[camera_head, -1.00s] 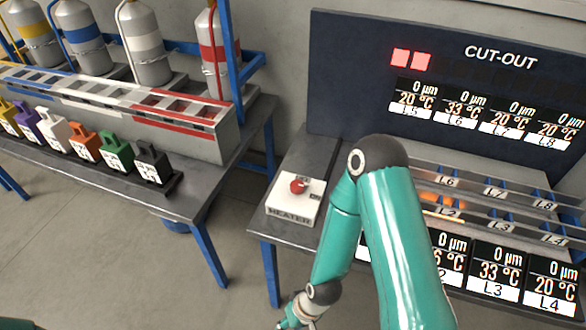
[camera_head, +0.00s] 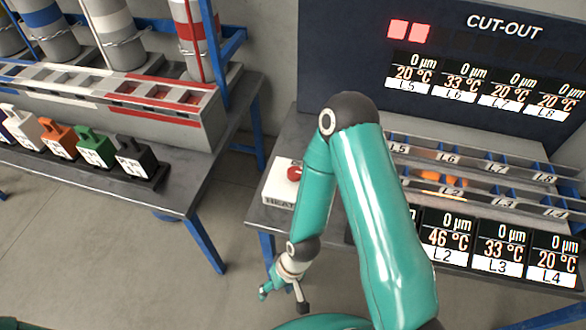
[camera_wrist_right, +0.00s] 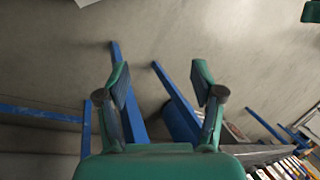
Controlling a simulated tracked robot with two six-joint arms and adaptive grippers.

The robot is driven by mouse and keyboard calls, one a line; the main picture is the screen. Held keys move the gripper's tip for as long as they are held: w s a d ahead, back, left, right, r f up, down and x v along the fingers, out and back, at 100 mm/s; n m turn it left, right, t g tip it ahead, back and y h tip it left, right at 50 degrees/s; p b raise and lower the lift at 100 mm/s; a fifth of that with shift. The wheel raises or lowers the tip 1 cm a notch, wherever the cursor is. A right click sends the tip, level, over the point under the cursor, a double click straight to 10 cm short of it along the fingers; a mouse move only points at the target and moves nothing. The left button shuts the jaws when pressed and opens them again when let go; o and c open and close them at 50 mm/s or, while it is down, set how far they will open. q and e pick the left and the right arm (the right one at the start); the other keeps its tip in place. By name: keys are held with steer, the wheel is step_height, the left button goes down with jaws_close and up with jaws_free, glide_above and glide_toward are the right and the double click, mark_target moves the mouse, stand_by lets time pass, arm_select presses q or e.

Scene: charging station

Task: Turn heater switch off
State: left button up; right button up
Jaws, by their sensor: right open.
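The heater switch is a red knob (camera_head: 294,172) on a white box labelled HEATER (camera_head: 275,190), at the left end of the grey table (camera_head: 255,216). My right arm covers the right part of the box and label, so the knob's exact setting is hard to read. My right gripper (camera_head: 283,299) hangs below and in front of the table edge, apart from the switch. In the right wrist view the gripper (camera_wrist_right: 160,82) is open and empty, with floor and blue table legs beyond it. The switch is not visible there. My left gripper is not in view.
A dark CUT-OUT panel (camera_head: 330,60) stands behind the table. Displays (camera_head: 500,250) line its front, and a slotted rack with an orange glow (camera_head: 440,192) sits at right. Another table (camera_head: 170,195) with cylinders and coloured blocks stands left, across a floor gap.

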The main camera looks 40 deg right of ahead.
mark_target(294, 171)
steer(key=w+d+r+m+g, duration=0.1)
steer(key=w+d+r+m, duration=0.1)
steer(key=w, duration=0.1)
steer(key=w+d+r+m+g+h+b, duration=0.1)
steer(key=w+d+r+m, duration=0.1)
steer(key=w+d+r, duration=0.1)
steer(key=w+d+r+m+g, duration=0.2)
steer(key=w+d+r, duration=0.1)
steer(key=shift+w+r, duration=0.1)
steer(key=w+d+r, duration=0.1)
steer(key=w+r, duration=0.1)
steer(key=r, duration=0.1)
steer(key=w+d+r+m+h+b, duration=0.1)
steer(key=w+d+r, duration=0.1)
steer(key=w+d+r+m+t+b, duration=0.1)
steer(key=w+d+r, duration=0.1)
steer(key=w+r, duration=0.1)
steer(key=shift+d+r+h, duration=0.1)
steer(key=shift+r+h, duration=0.2)
steer(key=shift+r, duration=0.05)
steer(key=w+d+r+m+t+h+b, duration=0.1)
steer(key=w+d+r, duration=0.15)
steer(key=r, duration=0.55)
steer(key=w+d+r+m+t+b, duration=0.15)
steer(key=d+r, duration=0.25)
steer(key=r, duration=0.4)
steer(key=f, duration=1.6)
steer(key=shift+s+a+f, duration=0.15)
steer(key=shift+s+f, duration=0.05)
steer(key=shift+s, duration=0.1)
